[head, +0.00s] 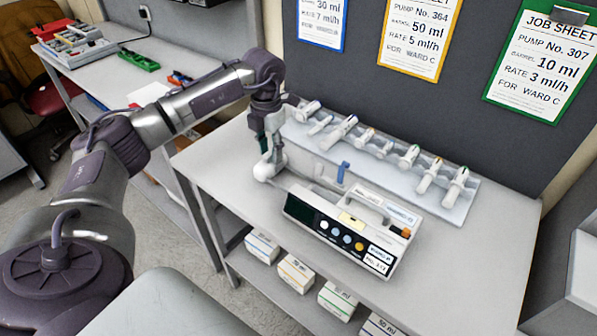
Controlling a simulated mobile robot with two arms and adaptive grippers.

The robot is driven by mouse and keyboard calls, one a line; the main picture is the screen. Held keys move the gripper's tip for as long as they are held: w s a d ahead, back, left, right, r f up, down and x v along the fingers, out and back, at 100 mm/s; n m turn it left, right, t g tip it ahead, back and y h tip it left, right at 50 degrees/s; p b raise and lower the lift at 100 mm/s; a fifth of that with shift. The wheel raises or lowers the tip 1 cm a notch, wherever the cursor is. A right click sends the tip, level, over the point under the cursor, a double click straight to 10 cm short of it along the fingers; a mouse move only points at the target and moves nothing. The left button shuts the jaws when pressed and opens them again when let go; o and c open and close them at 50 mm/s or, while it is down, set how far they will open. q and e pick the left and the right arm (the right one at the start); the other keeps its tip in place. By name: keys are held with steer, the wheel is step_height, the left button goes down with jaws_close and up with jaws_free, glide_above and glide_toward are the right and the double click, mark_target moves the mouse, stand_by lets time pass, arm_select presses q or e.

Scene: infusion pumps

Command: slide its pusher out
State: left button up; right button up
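A white infusion pump (318,240) lies on the grey table, with a dark screen at its left, several round buttons and labels at its right. A white rounded part (264,173), which looks like the pusher, sits beyond the pump's left end. A blue lever (342,172) stands up behind the pump. My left gripper (268,165) points down right at the white rounded part and overlaps it. Its fingers are small and partly hidden, so I cannot tell whether they are closed on it. My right gripper is not in view.
A pale tray (455,212) with several syringes (337,133) lies behind the pump. Job sheets (421,38) hang on the dark panel. Several boxes (295,273) stand on the shelf below. The tabletop (470,270) is clear right of the pump.

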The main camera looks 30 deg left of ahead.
mark_target(270, 154)
arm_select(q)
steer(key=shift+r+p, duration=2.7)
steer(key=shift+r, duration=0.85)
steer(key=shift+f, duration=0.1)
steer(key=shift+s, duration=0.1)
